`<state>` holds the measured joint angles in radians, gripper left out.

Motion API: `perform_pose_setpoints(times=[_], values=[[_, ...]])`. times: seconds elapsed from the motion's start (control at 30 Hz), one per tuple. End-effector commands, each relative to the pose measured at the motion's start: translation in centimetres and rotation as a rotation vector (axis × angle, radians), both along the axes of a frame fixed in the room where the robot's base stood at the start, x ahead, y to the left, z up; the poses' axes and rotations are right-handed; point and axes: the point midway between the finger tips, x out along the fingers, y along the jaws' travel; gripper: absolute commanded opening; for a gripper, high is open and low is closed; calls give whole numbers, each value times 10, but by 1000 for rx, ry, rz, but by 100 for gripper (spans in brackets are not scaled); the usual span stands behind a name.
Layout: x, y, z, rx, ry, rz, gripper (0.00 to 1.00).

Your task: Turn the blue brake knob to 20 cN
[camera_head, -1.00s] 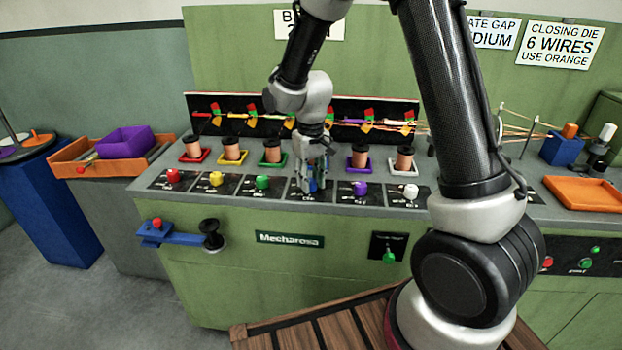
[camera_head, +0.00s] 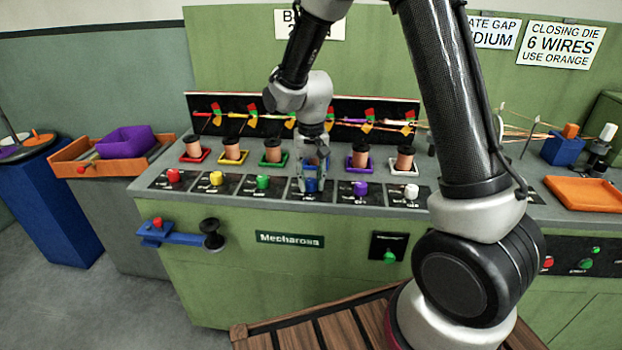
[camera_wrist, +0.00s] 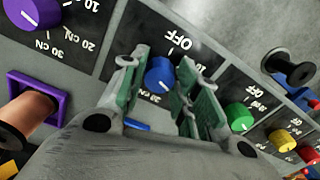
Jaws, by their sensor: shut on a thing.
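The blue brake knob (camera_head: 312,186) is on the front panel of the green machine, fourth from the left in a row of coloured knobs. My gripper (camera_head: 314,178) is over it, pointing down. In the wrist view the blue knob (camera_wrist: 160,74) sits between the two green-padded fingers of my gripper (camera_wrist: 163,82), which is shut on it. A white pointer line shows on the knob's face. "OFF" is readable on its dial plate (camera_wrist: 172,40); my fingers hide part of the other markings, so I cannot tell which mark the pointer meets.
The purple knob (camera_wrist: 33,12) and green knob (camera_wrist: 239,116) flank the blue one. Copper spools, such as the one in the purple tray (camera_head: 359,157), stand behind the knobs.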

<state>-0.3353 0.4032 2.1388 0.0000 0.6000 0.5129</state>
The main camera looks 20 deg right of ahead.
Motion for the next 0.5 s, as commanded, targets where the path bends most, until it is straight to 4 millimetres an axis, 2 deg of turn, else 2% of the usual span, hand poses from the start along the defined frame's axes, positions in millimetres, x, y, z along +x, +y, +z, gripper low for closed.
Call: perform_pose_setpoints(times=[0.17,0.2,0.3,0.5], values=[[1,0,1,1,-2,1,7],[1,0,1,1,-2,1,33],[1,0,1,1,-2,1,51],[0,0,0,0,-1,1,53]])
